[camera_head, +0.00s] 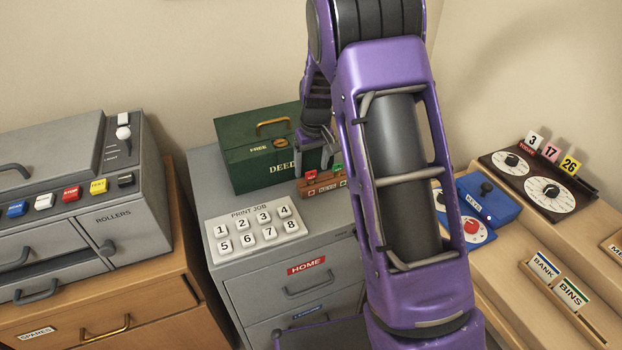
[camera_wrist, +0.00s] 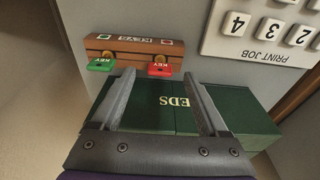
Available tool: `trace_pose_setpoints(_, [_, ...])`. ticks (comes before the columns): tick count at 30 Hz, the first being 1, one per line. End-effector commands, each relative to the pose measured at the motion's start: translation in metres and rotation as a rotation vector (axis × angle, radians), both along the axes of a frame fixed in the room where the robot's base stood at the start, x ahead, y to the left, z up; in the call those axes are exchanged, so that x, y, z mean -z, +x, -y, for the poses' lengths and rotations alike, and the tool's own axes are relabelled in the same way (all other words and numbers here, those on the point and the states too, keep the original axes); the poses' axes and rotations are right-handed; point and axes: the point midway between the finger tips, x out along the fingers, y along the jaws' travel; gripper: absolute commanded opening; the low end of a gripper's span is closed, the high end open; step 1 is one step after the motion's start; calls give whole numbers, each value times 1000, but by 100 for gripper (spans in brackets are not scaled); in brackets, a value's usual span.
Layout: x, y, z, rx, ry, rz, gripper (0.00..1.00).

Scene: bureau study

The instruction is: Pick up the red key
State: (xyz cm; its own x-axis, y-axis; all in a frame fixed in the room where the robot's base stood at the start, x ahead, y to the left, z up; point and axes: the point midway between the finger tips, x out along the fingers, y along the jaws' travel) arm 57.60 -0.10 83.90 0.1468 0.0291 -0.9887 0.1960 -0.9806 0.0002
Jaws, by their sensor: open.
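In the head view the red key (camera_head: 311,175) is at the rack's left, just below my gripper (camera_head: 316,158). My gripper is open and empty, its fingertips (camera_wrist: 158,75) showing on either side of the red key in the wrist view. I cannot tell how much height separates them.
A green deed box (camera_head: 260,150) with a brass handle stands close to the rack. A PRINT JOB keypad (camera_head: 256,228) lies on the same grey cabinet (camera_head: 220,270). A blue box (camera_head: 487,200) and dials stand to the right. My arm hides part of the cabinet.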

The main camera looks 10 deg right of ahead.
Motion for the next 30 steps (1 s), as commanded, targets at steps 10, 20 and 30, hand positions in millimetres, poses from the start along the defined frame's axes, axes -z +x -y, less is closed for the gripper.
trace_pose_setpoints(10, [29,4,-1,1,0,0,78])
trace_pose_setpoints(20, [29,4,-1,1,0,0,31])
trace_pose_setpoints(30, [28,4,-1,1,0,0,0])
